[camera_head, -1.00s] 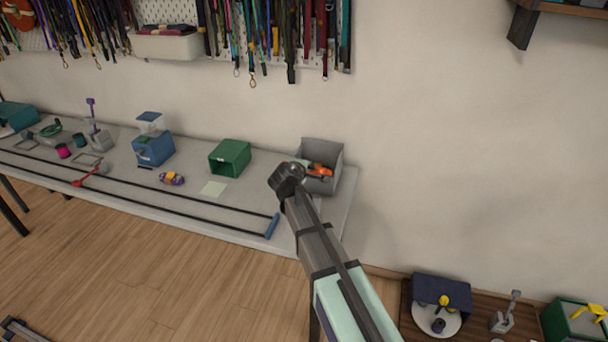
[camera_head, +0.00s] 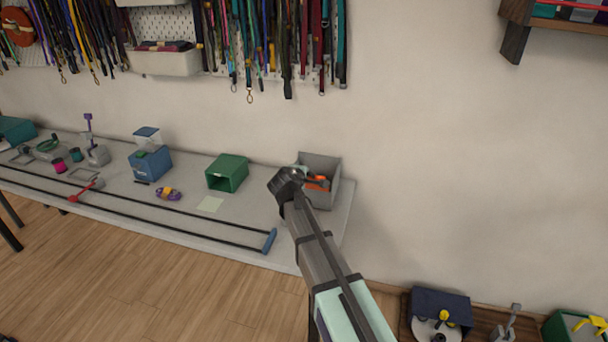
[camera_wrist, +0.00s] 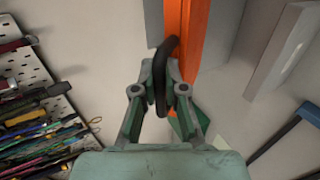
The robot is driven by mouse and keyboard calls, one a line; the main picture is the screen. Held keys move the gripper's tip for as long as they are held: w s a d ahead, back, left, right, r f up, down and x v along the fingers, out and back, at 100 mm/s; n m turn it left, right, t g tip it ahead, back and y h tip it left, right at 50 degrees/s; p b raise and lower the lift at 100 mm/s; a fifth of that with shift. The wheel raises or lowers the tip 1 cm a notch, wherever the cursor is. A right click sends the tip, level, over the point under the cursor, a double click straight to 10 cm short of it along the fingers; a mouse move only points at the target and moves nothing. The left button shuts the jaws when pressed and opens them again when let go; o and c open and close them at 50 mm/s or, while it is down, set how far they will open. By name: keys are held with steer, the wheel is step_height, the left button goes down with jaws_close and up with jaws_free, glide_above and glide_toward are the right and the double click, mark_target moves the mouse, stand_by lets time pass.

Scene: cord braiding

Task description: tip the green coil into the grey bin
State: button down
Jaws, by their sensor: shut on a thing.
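My gripper (camera_wrist: 160,92) is shut on a dark loop (camera_wrist: 170,48), which stands upright between the green fingertips. Whether this loop is green is hard to tell. In the head view my gripper (camera_head: 302,171) is at the left side of the grey bin (camera_head: 329,164), and my wrist hides most of it. An orange thing (camera_head: 318,183) shows at the bin, partly hidden. In the wrist view an orange bar (camera_wrist: 184,75) passes close behind the loop. A green coil-like loop (camera_head: 47,146) lies at the far left of the table.
A green box (camera_head: 228,172), a blue box (camera_head: 150,164) and a purple and yellow coil (camera_head: 168,194) stand on the grey table (camera_head: 185,220). A long black frame with a blue handle (camera_head: 269,241) lies along its front. Straps hang on the wall above.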

steer(key=c, duration=1.2)
jaws_free()
steer(key=shift+s, duration=0.1)
steer(key=v, duration=1.2)
